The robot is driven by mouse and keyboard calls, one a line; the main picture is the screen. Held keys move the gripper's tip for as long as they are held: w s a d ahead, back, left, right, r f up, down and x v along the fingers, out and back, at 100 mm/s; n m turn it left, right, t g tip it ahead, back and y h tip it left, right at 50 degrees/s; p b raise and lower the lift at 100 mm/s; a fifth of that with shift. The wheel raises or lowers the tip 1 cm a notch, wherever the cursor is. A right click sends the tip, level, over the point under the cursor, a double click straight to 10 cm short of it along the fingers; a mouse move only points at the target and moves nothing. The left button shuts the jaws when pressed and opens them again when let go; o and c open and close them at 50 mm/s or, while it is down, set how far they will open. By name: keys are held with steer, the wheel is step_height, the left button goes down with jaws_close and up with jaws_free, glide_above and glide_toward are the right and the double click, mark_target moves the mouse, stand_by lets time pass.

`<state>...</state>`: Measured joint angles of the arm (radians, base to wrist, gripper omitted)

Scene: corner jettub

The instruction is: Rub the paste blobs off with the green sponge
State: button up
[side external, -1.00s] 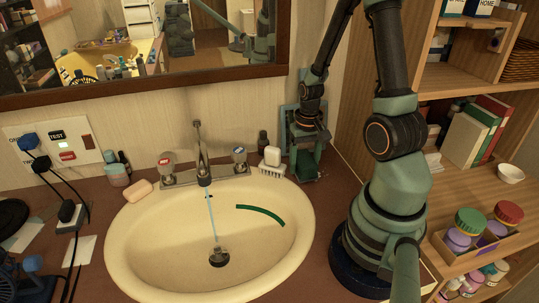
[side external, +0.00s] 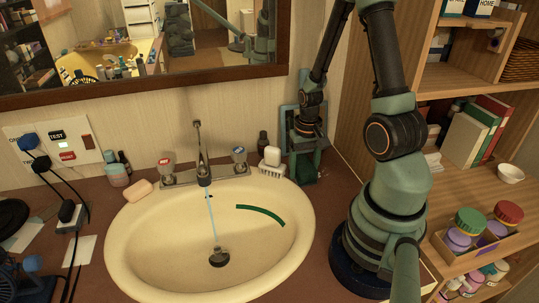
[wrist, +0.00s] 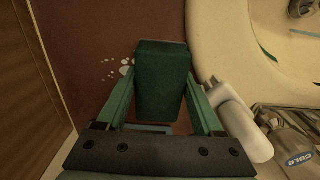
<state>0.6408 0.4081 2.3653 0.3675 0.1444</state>
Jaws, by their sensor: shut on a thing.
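The dark green sponge (wrist: 162,82) is a block held between the two green fingers of my gripper (wrist: 163,100) in the wrist view. In the side view my gripper (side external: 306,155) points down at the brown counter behind the basin's right end. The sponge is small and dark there, low at the counter; I cannot tell whether it touches. Several white paste blobs (wrist: 125,69) lie on the counter just left of the sponge in the wrist view. Any blobs under the sponge are hidden.
The cream basin (side external: 130,245) has water running from the tap (side external: 202,155) and a green curved mark (side external: 262,213) inside. A white-capped bottle (side external: 272,157) and a brush (side external: 271,171) stand close left of my gripper. A wooden shelf (side external: 450,90) is at right.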

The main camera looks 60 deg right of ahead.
mark_target(304, 164)
steer(key=shift+s+d, duration=2.65)
steer(key=shift+s, duration=0.05)
steer(key=shift+w+a+f, duration=0.1)
steer(key=shift+w+a, duration=1.75)
steer(key=shift+a, duration=0.15)
steer(key=shift+w+a, duration=0.2)
steer(key=shift+a, duration=0.05)
jaws_close()
steer(key=shift+w+a, duration=0.45)
steer(key=shift+w, duration=0.2)
steer(key=shift+r, duration=3.15)
